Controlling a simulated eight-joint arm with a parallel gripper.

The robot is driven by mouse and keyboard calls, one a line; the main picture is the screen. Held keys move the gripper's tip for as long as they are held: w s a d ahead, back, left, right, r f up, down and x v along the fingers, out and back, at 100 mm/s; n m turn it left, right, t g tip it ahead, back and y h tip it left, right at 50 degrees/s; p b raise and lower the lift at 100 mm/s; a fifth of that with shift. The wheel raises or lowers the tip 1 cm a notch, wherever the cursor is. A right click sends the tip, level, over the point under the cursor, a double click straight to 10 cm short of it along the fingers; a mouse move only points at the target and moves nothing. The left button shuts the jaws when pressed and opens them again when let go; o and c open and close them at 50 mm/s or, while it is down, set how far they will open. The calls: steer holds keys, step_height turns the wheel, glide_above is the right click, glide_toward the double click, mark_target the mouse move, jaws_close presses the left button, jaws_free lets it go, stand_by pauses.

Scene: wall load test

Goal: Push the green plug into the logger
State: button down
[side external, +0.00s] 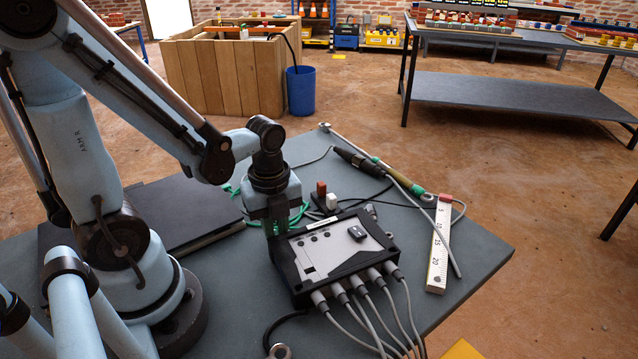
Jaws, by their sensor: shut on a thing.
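The logger (318,262) is a black-edged box with a grey top face, lying on the grey table. Several grey plugs with grey cables sit in its front edge. My gripper (272,228) points down at the logger's back left corner, close to its left end. It is shut on what seems to be the green plug, whose body is mostly hidden by the fingers. A green cable (304,211) shows on both sides of the fingers and loops behind them. I cannot tell whether the plug touches the logger's socket.
A white scale ruler (438,250) lies to the right of the logger. Small red and white blocks (331,201) stand just behind the logger. A dark flat slab (170,212) lies to the left.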

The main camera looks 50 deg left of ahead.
steer(key=c, duration=1)
jaws_free()
steer(key=c, duration=0.3)
steer(key=shift+r, duration=0.1)
steer(key=shift+r, duration=3.45)
steer(key=w+d+r+n+t, duration=0.1)
steer(key=n+t, duration=0.1)
steer(key=n, duration=0.4)
steer(key=w+d+r+n+t, duration=0.1)
steer(key=w+r+n+t, duration=0.1)
steer(key=n, duration=0.5)
steer(key=w+d+r+n+t, duration=0.1)
steer(key=w+n+t, duration=0.1)
steer(key=n, duration=0.5)
steer(key=shift+d+r+t, duration=0.1)
steer(key=shift+r+t, duration=0.3)
steer(key=shift+t, duration=0.2)
